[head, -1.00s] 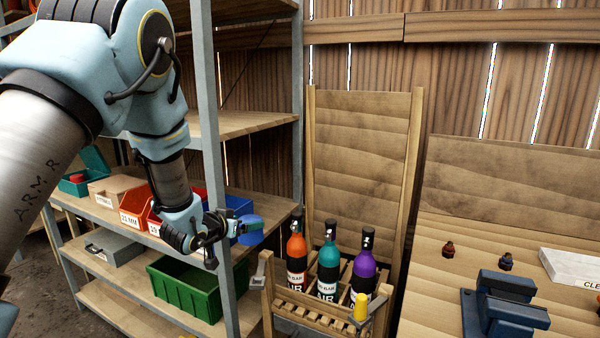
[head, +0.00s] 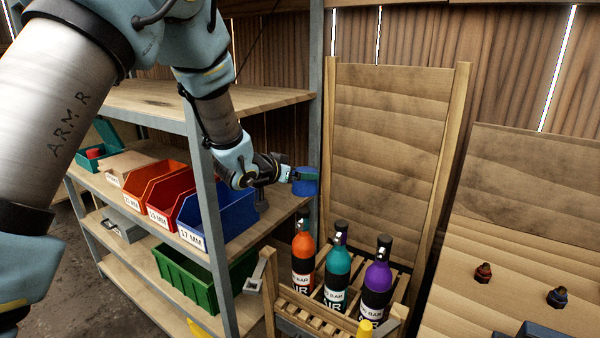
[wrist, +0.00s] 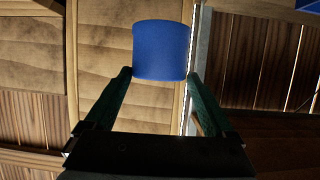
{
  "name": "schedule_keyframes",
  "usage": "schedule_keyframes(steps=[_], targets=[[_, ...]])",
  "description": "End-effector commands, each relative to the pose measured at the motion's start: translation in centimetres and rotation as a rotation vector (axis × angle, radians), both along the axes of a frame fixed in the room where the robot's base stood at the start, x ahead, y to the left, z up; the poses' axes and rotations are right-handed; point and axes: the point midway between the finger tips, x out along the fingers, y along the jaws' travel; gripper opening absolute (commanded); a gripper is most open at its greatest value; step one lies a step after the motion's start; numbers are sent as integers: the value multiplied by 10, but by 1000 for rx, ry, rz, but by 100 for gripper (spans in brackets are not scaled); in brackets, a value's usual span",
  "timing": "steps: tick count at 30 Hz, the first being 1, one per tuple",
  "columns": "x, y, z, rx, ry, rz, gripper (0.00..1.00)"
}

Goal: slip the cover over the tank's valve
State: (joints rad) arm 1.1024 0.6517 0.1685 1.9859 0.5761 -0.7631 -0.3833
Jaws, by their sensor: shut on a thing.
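My gripper (head: 292,177) is shut on a blue cylindrical cover (head: 306,184). In the wrist view the green fingers (wrist: 159,77) pinch the cover (wrist: 161,50) at its near end, one on each side. Three tanks stand upright in a wooden rack (head: 268,300): an orange one (head: 302,250), a teal one (head: 338,262) and a purple one (head: 377,277). Each has a black top with a valve. In the head view the cover appears just above the orange tank's valve (head: 304,216), with a gap between them; their difference in depth is unclear.
A metal-framed shelf (head: 200,200) stands close on the left, with red, orange and blue bins (head: 225,215) and a green crate (head: 185,282). A wooden backboard (head: 390,130) rises behind the tanks. A yellow-topped object (head: 365,328) is at the rack's front.

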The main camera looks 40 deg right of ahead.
Motion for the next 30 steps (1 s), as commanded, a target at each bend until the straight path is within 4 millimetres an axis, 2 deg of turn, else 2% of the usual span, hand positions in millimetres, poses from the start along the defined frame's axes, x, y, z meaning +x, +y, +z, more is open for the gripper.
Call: schedule_keyframes(steps=[7,30], targets=[[1,4,0,2,-6,-24,35],[0,3,-46,0,-5,-24,35]])
